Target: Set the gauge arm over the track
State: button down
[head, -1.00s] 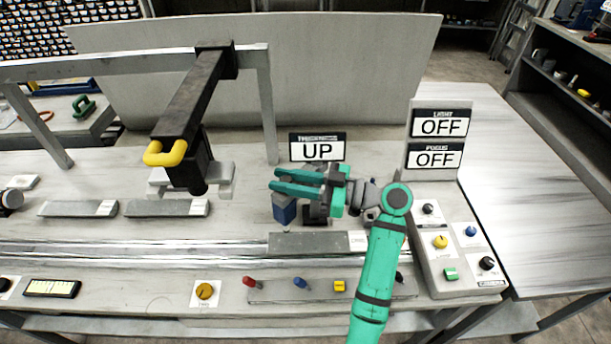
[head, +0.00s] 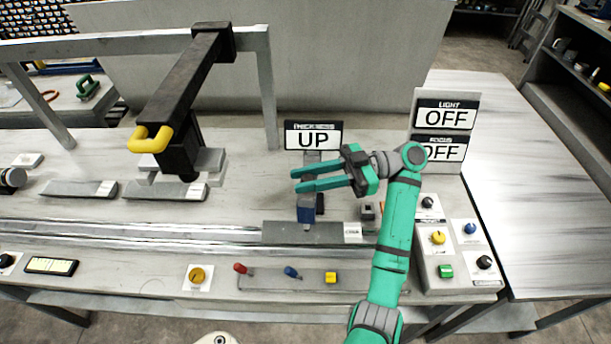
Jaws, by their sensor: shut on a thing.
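The gauge arm shows a blue head (head: 306,210) and a grey bar (head: 312,157) in front of the thickness display (head: 313,136), which reads UP. The blue head stands just behind and over the far edge of a grey plate (head: 285,233) on the rail track (head: 180,226). My gripper (head: 312,179) is above the blue head, its fingers pointing left. It is shut on the gauge arm, though the fingers hide much of the arm and the contact is hard to see.
A black beam with a yellow handle (head: 150,139) hangs from a grey frame at left. LIGHT and FOCUS displays (head: 443,128) read OFF behind the control box (head: 440,245) at right. Track left of the plate is clear.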

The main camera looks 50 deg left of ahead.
jog(key=shift+s+a, duration=0.1)
jog(key=shift+a, duration=0.05)
jog(key=c, duration=1.8)
grip_release()
jog(key=shift+o, duration=0.2)
jog(key=v, duration=1.1)
